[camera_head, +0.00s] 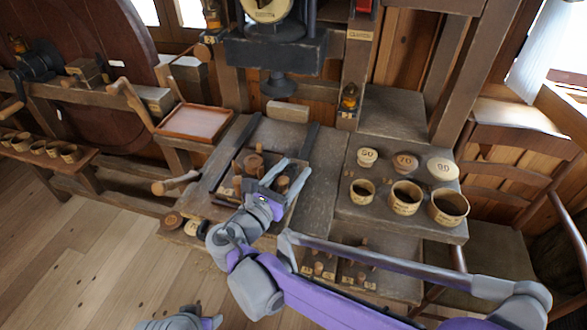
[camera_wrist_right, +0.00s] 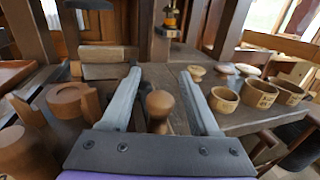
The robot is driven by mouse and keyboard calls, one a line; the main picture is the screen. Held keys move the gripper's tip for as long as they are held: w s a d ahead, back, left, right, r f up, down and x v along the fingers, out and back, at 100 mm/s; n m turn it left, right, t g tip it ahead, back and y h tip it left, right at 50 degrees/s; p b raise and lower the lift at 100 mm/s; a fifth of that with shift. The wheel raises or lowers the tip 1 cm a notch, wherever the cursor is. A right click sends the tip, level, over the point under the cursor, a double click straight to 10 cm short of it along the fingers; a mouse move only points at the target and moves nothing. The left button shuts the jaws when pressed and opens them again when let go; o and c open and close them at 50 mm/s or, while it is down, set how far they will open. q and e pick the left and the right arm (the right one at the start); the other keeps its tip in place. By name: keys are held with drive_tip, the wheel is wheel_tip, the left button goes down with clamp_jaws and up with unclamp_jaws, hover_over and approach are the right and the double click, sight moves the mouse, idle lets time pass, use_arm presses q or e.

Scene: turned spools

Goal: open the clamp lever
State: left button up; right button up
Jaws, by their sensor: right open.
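My right gripper (camera_head: 293,169) is open above the tray-like fixture at the front of the workbench. Its two grey fingers point away from me, and in the right wrist view the gripper (camera_wrist_right: 160,74) shows nothing held. A turned wooden knob (camera_wrist_right: 160,104) stands in view between the fingers; I cannot tell whether it is level with them. It seems to be the clamp lever's handle, and in the head view a brown knob (camera_head: 283,184) shows beside the fingers. A grey and purple part of my left arm shows at the bottom edge; its fingers cannot be made out.
Wooden cups (camera_head: 404,197) and numbered round lids (camera_head: 404,163) stand on the right bench. A round wooden piece (camera_head: 253,162) sits in the fixture, left of the fingers. A press head (camera_head: 276,50) hangs behind. An empty brown tray (camera_head: 195,122) lies at left.

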drive_tip(key=shift+s, duration=0.1)
clamp_jaws()
idle(1.2)
